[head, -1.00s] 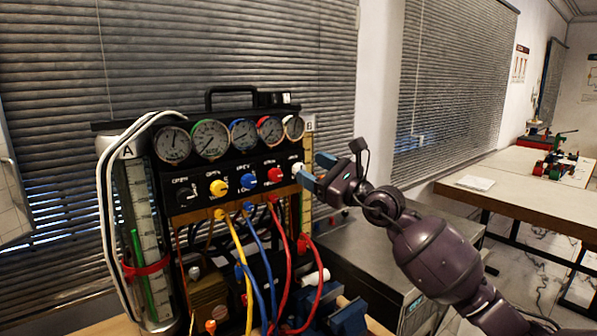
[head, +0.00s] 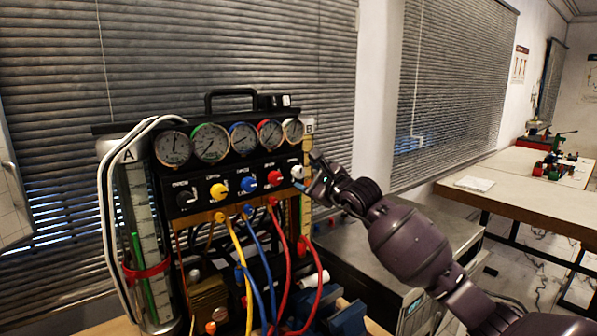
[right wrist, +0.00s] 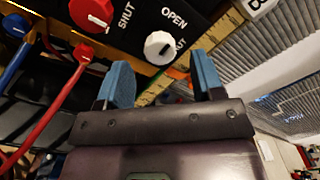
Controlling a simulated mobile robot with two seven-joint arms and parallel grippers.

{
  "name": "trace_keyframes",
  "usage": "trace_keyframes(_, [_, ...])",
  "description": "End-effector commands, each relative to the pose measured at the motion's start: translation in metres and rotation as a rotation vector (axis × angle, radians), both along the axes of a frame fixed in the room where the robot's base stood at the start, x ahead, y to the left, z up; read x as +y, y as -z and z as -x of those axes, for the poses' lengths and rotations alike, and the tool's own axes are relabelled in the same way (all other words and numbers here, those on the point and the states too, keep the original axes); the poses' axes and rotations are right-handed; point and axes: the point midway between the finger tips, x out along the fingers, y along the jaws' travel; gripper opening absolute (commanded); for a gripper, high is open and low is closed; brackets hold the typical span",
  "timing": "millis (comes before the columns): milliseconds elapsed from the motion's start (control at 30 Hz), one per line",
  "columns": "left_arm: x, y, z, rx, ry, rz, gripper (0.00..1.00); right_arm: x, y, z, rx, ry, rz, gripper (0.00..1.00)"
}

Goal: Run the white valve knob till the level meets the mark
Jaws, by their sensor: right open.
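The white valve knob (head: 297,172) is at the right end of the row of knobs on the black gauge panel. In the right wrist view the white knob (right wrist: 160,47) lies just beyond and between the blue fingertips, with OPEN and SHUT lettering beside it. My right gripper (head: 308,178) is open beside the knob; in the right wrist view its fingers (right wrist: 160,80) hold nothing. Tube A (head: 145,240) at the left has a green column and a red band mark (head: 147,270). Tube B, at the right, is partly hidden behind my gripper. My left gripper is out of view.
Black, yellow (head: 218,190), blue (head: 249,184) and red (head: 274,177) knobs sit in the same row, under several gauges. Colored hoses hang below the panel. A metal cabinet (head: 350,255) stands to the right, and a worktable (head: 520,185) is farther back.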

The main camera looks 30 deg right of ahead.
Motion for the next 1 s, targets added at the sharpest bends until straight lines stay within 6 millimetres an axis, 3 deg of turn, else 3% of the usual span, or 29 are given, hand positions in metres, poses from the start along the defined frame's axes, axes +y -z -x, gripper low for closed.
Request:
trace_keyframes(300, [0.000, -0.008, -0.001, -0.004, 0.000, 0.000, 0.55, 0.003, -0.001, -0.039, -0.001, -0.001, -0.002, 0.61])
trace_keyframes(733, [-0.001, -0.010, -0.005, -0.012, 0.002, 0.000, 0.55, 0.004, 0.000, -0.047, -0.001, -0.001, -0.001, 0.61])
trace_keyframes(767, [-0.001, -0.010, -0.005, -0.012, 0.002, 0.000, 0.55, 0.004, 0.000, -0.047, -0.001, -0.001, -0.001, 0.60])
trace_keyframes(1000, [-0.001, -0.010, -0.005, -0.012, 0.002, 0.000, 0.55, 0.004, 0.000, -0.047, -0.001, -0.001, -0.001, 0.23])
